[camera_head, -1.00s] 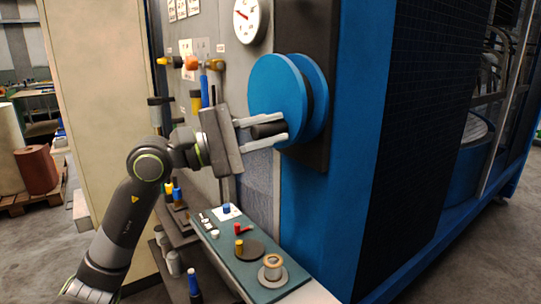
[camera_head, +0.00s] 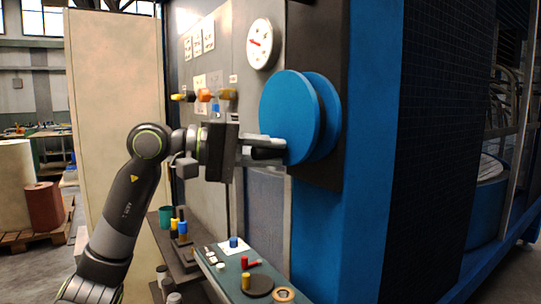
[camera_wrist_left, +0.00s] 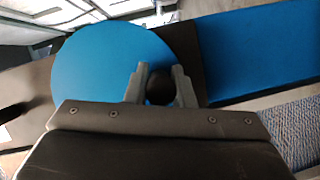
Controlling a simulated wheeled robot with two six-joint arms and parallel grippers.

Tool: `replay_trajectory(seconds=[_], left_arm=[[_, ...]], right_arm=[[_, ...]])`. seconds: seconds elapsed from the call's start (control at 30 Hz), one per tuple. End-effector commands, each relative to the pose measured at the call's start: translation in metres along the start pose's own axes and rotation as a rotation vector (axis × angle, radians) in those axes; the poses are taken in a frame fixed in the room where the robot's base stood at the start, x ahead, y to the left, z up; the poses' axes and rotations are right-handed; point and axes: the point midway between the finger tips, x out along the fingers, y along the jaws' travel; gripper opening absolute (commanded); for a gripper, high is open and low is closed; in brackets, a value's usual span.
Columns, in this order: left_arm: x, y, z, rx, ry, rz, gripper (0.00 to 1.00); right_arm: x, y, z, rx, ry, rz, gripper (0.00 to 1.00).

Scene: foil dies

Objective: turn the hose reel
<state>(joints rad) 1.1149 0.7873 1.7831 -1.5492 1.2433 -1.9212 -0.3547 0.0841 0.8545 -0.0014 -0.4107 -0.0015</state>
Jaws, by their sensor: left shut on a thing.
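The hose reel (camera_head: 292,112) is a blue double disc on a dark plate on the side of the machine. Its dark handle (camera_wrist_left: 159,88) sticks out from the front disc near the rim. My left gripper (camera_head: 266,148) is shut on this handle at the lower left part of the disc. In the left wrist view the two grey fingers (camera_wrist_left: 158,85) stand on either side of the handle, and the blue disc (camera_wrist_left: 105,65) lies beyond them. My right gripper is not in view.
A teal bench (camera_head: 232,280) with small knobs and rings stands below the arm. A gauge (camera_head: 263,43) and yellow and orange valve knobs (camera_head: 204,95) sit on the panel near the reel. A beige cabinet (camera_head: 115,100) stands at left.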

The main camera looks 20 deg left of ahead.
Motion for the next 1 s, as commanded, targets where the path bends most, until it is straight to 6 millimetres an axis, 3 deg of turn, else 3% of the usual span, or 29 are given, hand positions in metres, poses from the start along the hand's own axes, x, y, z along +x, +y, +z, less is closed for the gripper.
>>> replay_trajectory(seconds=[0.7, 0.73, 0.9, 1.0], left_arm=[[-0.0014, -0.0033, -0.0038, 0.076, 0.0, -0.035, 0.0], [-0.0014, -0.0034, -0.0038, 0.076, 0.0, -0.035, 0.23], [-0.0014, -0.003, -0.0039, 0.075, 0.0, -0.034, 0.44], [-0.0014, -0.0026, -0.0039, 0.075, 0.0, -0.033, 0.44]], right_arm=[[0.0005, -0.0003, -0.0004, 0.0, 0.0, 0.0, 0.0], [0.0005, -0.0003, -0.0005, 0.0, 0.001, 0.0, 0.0], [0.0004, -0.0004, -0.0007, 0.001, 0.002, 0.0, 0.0], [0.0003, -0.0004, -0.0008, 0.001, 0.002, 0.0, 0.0]])
